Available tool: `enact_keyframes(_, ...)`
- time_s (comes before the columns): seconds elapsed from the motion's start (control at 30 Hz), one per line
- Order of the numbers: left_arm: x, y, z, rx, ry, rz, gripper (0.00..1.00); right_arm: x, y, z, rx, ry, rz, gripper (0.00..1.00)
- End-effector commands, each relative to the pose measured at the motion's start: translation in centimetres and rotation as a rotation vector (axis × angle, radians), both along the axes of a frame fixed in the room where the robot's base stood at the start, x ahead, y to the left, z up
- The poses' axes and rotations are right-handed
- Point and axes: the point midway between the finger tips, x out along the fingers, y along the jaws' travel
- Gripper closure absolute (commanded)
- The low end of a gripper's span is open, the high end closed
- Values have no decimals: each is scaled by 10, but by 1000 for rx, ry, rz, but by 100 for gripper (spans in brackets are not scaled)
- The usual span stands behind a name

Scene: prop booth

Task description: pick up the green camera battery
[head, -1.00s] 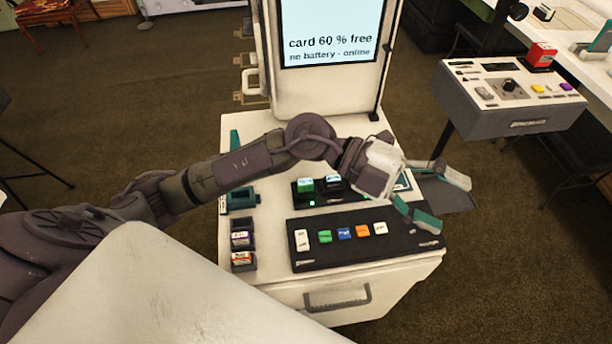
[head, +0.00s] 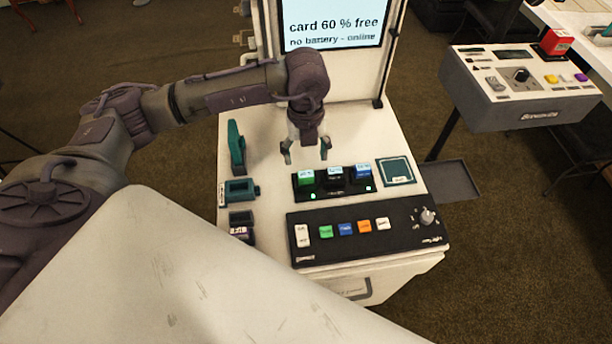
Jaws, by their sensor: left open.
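The green camera battery (head: 304,177) stands in the left slot of a black charger (head: 333,190) on the white cart top. A black battery (head: 335,176) and a blue battery (head: 362,172) stand to its right in the same charger. My left gripper (head: 306,154) points down with its fingers apart and nothing between them. In the picture its fingertips are just above and behind the green battery, apart from it; the exact height is hard to tell. My right gripper is not in view.
A black button panel (head: 400,238) with a knob lies in front of the charger. A teal square pad (head: 396,171) is to its right, and teal holders (head: 240,191) are to its left. A screen (head: 333,25) rises behind. A grey control box (head: 520,85) stands at right.

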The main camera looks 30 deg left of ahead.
Motion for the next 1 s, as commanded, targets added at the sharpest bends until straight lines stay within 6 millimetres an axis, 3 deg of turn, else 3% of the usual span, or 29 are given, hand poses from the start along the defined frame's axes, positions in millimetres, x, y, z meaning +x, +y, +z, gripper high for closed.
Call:
enact_keyframes(0.27,-1,-1,-22,-1,3,-1,30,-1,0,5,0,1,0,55)
enact_keyframes(0.53,-3,-2,-61,-3,3,-1,30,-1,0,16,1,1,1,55)
enact_keyframes(0.83,-2,-2,-69,-2,-2,-2,30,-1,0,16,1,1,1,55)
enact_keyframes(0.87,-2,-2,-69,-3,-1,-2,32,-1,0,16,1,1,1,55)
enact_keyframes(1.0,-2,-2,-69,-3,-1,-2,55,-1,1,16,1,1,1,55)
